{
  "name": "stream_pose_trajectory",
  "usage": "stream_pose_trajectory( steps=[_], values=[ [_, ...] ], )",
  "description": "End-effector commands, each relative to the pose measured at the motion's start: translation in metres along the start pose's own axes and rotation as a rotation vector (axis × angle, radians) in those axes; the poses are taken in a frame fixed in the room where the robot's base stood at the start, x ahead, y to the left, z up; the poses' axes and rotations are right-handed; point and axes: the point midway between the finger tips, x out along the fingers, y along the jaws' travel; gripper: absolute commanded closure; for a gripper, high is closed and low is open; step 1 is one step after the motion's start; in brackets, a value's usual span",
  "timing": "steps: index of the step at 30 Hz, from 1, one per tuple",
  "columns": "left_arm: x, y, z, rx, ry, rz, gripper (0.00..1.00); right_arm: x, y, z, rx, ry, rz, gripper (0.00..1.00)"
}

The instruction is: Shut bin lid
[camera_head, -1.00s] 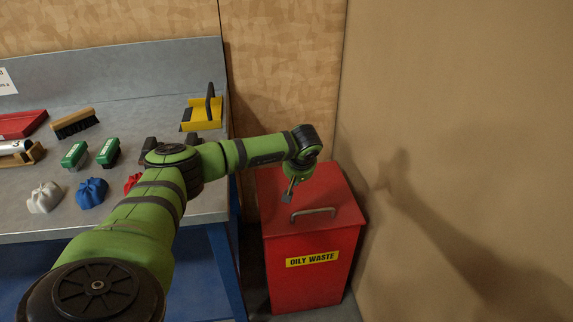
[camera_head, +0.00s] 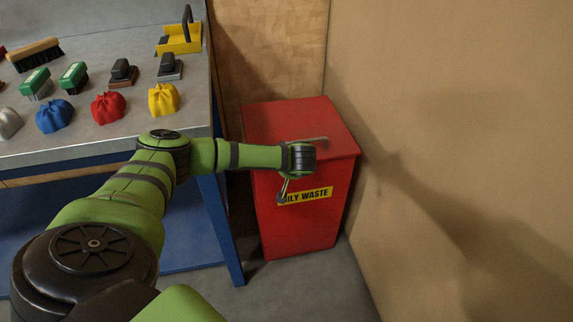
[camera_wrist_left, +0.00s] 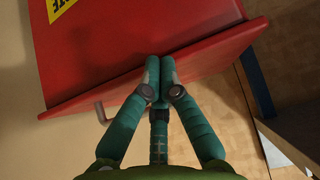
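The red bin (camera_head: 318,225) stands in the corner beside the workbench, and its front label reads "OILY WASTE". Its red lid (camera_head: 285,115) looks level and down on the bin. A grey bar handle (camera_head: 318,140) is on the lid. My left gripper (camera_head: 282,198) is in front of the bin's front face, below the lid's edge, and covers the label's left end. In the left wrist view its fingers (camera_wrist_left: 155,88) are together and empty, close to the lid's rim (camera_wrist_left: 215,50); I cannot tell whether they touch it. The handle also shows there (camera_wrist_left: 100,112). My right gripper is out of view.
The workbench (camera_head: 90,145) with brushes, several coloured cloth bundles (camera_head: 108,107) and blocks is left of the bin. A tan wall (camera_head: 450,120) is close on the right. Some bare floor (camera_head: 310,285) shows in front of the bin.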

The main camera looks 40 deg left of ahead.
Motion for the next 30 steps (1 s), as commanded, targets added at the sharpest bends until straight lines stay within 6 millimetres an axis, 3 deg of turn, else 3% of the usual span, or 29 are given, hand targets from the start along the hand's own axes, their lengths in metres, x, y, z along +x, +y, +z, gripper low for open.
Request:
stream_pose_trajectory(
  steps=[7,20,26,30],
  values=[
    [0.008,-0.002,0.011,0.004,0.01,-0.002,1.0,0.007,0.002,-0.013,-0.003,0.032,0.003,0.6],
    [0.008,-0.003,0.014,0.008,0.005,-0.005,1.0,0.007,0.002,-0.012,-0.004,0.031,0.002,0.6],
    [-0.01,-0.002,0.013,0.008,0.009,-0.001,1.0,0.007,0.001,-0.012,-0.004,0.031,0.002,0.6],
    [-0.04,-0.001,0.01,0.004,0.015,0.005,1.0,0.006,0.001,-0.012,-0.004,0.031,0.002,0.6]
  ],
)
